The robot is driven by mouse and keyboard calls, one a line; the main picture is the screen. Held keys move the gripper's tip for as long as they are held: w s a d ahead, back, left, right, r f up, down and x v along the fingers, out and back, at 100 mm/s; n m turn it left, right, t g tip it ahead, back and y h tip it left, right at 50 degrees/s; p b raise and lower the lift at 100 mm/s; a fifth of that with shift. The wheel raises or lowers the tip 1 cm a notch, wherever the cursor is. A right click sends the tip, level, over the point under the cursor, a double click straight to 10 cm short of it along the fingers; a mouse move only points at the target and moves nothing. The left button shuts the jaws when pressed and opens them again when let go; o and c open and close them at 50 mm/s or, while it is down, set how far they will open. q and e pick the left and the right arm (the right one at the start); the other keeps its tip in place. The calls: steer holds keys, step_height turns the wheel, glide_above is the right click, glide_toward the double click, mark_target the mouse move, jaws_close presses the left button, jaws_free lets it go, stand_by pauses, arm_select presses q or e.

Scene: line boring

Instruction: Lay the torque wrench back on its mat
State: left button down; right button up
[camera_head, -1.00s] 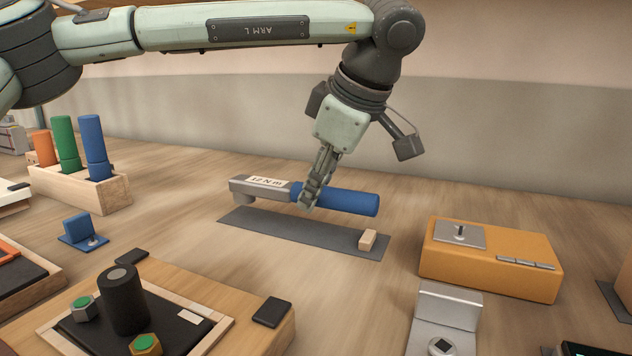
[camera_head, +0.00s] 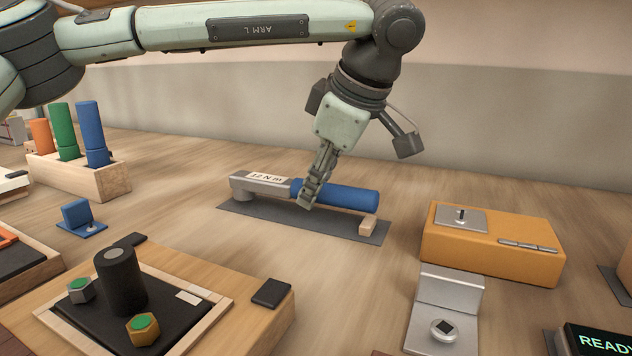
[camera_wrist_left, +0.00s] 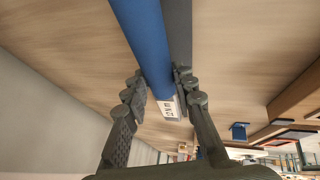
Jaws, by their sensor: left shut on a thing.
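The torque wrench (camera_head: 335,194) has a blue handle, a grey head at its left end and a white label reading 12 N m. It lies level along the dark grey mat (camera_head: 285,220), very low over it; I cannot tell whether the head touches the mat. A small wooden block (camera_head: 368,225) stands at the mat's right end, just under or against the handle. My left gripper (camera_head: 308,196) is shut on the wrench near the handle's inner end. In the left wrist view the blue handle (camera_wrist_left: 145,40) runs between the fingers (camera_wrist_left: 158,92). My right gripper is not in view.
An orange box (camera_head: 490,255) and a metal bracket (camera_head: 445,305) stand to the right. A wooden fixture (camera_head: 250,335) with a black cylinder is in front left. A rack of coloured handles (camera_head: 100,180) stands at the far left. Bare table surrounds the mat.

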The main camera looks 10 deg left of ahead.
arm_select(q)
steer(key=shift+f, duration=0.1)
stand_by(0.4)
steer(key=shift+f+b, duration=0.45)
jaws_free()
stand_by(0.5)
steer(key=shift+r, duration=0.1)
stand_by(0.4)
steer(key=p+v, duration=0.5)
steer(key=v, duration=0.3)
steer(key=shift+s+d+r, duration=0.15)
steer(key=shift+s+r, duration=0.05)
steer(key=shift+r, duration=0.15)
stand_by(0.8)
